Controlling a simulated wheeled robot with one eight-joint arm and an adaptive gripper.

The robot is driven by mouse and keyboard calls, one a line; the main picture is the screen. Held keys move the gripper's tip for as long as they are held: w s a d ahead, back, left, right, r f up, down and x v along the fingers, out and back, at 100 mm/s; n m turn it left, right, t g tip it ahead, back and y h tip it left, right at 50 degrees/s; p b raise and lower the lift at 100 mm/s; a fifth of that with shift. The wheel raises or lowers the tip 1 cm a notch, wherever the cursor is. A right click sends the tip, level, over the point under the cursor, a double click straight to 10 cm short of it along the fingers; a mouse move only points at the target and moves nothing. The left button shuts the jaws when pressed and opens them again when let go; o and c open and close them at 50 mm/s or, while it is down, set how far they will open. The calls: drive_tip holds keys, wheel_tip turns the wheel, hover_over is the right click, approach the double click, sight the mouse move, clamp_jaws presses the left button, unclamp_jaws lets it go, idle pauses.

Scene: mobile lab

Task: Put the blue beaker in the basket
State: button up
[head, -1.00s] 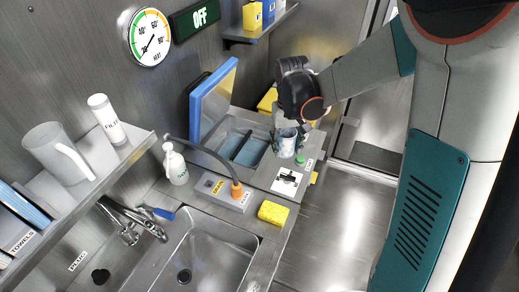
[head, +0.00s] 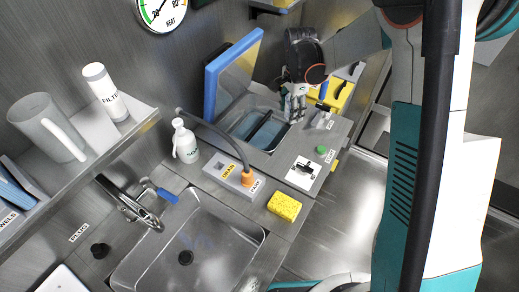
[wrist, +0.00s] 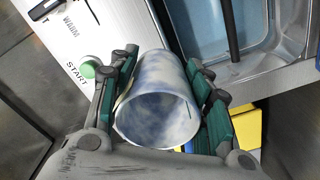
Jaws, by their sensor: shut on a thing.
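The blue beaker (wrist: 158,105), mottled blue and white, sits between both fingers of my gripper (wrist: 160,85) in the wrist view, its open mouth towards the camera. In the head view my gripper (head: 294,104) is at the right rim of the open water bath (head: 232,112), and the beaker is small and mostly hidden by the fingers. The bath also shows at the upper right of the wrist view (wrist: 235,68), with a dark bar across it. I cannot make out for sure which thing is the basket.
A raised blue lid (head: 212,82) stands behind the bath. The green START button (head: 321,150) is on the counter. A yellow container (head: 343,95) lies right of my gripper.

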sight(268, 152)
drive_tip(key=w+a+f+m+b, duration=0.2)
drive_tip(key=w+a+f+m, duration=0.4)
drive_tip(key=m, duration=0.5)
drive_tip(key=f+b, duration=0.2)
drive_tip(key=f, duration=0.4)
drive_tip(key=f+b, duration=0.2)
drive_tip(key=f, duration=0.5)
drive_tip(key=s+f+b, duration=0.1)
drive_tip(key=f+b, duration=0.1)
drive_tip(key=f, duration=0.5)
drive_tip(key=shift+a+f+b, duration=0.15)
drive_tip(key=shift+a+b, duration=0.25)
drive_tip(key=shift+w+f, duration=0.1)
drive_tip(key=o, duration=1.1)
